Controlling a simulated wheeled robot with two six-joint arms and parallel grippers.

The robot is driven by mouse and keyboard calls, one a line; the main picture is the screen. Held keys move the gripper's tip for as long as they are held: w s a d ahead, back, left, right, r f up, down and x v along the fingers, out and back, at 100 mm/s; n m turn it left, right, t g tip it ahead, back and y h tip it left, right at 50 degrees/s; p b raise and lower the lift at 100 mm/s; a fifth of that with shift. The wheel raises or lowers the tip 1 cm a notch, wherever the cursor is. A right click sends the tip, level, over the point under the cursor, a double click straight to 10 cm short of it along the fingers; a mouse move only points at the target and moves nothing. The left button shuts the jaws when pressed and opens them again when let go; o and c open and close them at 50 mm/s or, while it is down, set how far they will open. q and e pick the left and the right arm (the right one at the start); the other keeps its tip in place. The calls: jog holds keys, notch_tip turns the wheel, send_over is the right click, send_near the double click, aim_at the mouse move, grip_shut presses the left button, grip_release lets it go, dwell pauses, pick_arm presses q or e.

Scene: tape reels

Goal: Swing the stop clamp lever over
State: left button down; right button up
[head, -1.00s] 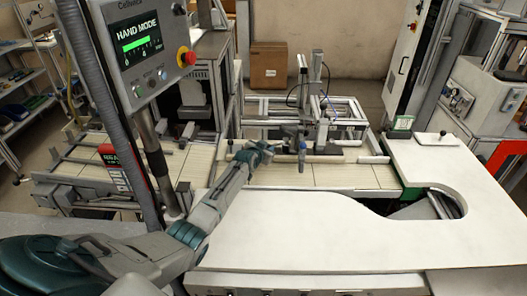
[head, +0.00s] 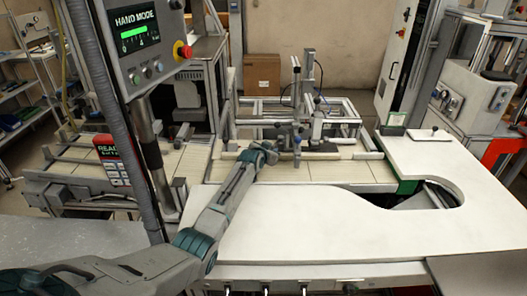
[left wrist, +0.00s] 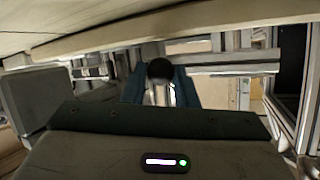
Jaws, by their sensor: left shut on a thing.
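My left gripper (head: 287,141) reaches across the white table to the small clamp hardware behind it. In the left wrist view, the clamp lever shows as a black round knob (left wrist: 160,69) on a bright metal stem, between the two dark blue-green fingers. The fingers are shut on the lever. In the head view the lever is small and partly hidden by the gripper, so its exact angle cannot be told. My right gripper is in neither view.
A grey metal frame (head: 340,110) with an upright post stands just behind the clamp. A control panel (head: 137,45) on a pole is close at the upper left. The white table (head: 300,225) is clear in front. A cardboard box (head: 262,73) sits on the floor behind.

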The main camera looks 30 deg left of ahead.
pick_arm(q)
jog(key=shift+w+d+f, duration=0.1)
jog(key=shift+w+d, duration=0.1)
jog(key=shift+d, duration=0.85)
jog(key=shift+w+d, duration=0.15)
jog(key=shift+d, duration=0.3)
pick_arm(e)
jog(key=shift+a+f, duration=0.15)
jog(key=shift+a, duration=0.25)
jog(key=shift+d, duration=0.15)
